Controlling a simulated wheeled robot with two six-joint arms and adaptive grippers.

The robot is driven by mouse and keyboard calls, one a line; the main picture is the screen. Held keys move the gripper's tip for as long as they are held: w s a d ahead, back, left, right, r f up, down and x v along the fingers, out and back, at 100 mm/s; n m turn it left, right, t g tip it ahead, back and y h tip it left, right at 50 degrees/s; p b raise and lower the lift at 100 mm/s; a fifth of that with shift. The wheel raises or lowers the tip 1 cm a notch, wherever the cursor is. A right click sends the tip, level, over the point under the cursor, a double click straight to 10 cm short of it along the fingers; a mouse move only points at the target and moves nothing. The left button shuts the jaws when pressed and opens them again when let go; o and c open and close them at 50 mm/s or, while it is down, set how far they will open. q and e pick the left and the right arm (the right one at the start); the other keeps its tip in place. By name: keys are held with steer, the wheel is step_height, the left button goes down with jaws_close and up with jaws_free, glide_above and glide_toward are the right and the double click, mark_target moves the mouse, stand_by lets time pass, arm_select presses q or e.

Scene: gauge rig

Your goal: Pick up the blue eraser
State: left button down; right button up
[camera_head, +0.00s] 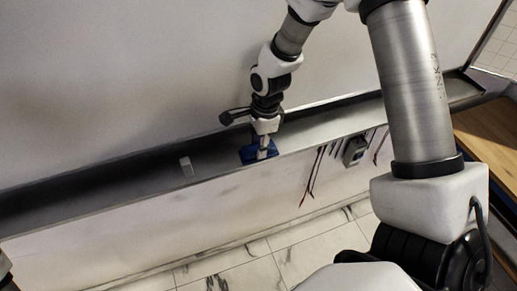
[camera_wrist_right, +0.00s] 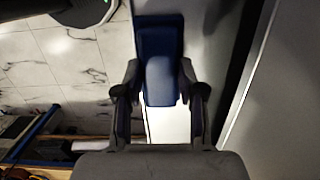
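The blue eraser (camera_head: 247,154) is at the front of the dark tray (camera_head: 110,186) under the whiteboard, below my right gripper (camera_head: 264,143). In the right wrist view, the eraser (camera_wrist_right: 160,35) lies lengthwise between the fingers of my right gripper (camera_wrist_right: 161,76), with a pale patch at its middle. The fingertips meet its two long sides, and the gripper looks shut on it. I cannot tell whether the eraser rests on the tray or is slightly raised.
Dark and red cables and a small grey device (camera_head: 354,151) hang below the tray at the right. A wooden surface (camera_head: 490,135) is at the far right. The tray's left part is mostly clear.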

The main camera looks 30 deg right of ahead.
mark_target(256, 146)
steer(key=shift+w+f, duration=0.1)
stand_by(0.3)
steer(key=shift+w+d+r+b, duration=0.1)
steer(key=shift+w+r+b, duration=0.1)
steer(key=shift+r+b, duration=0.4)
step_height(256, 146, up, 2)
steer(key=shift+b, duration=0.65)
steer(key=s+a+b, duration=0.2)
steer(key=s+a, duration=0.1)
steer(key=s, duration=0.1)
steer(key=s+a+r+b, duration=0.1)
steer(key=s+a+b, duration=0.1)
steer(key=s+a, duration=0.2)
steer(key=s+a+b, duration=0.2)
steer(key=s+a, duration=0.1)
steer(key=s, duration=0.1)
steer(key=shift+s+a+r+b, duration=0.2)
steer(key=shift+s+r+b, duration=0.1)
steer(key=shift+r, duration=0.1)
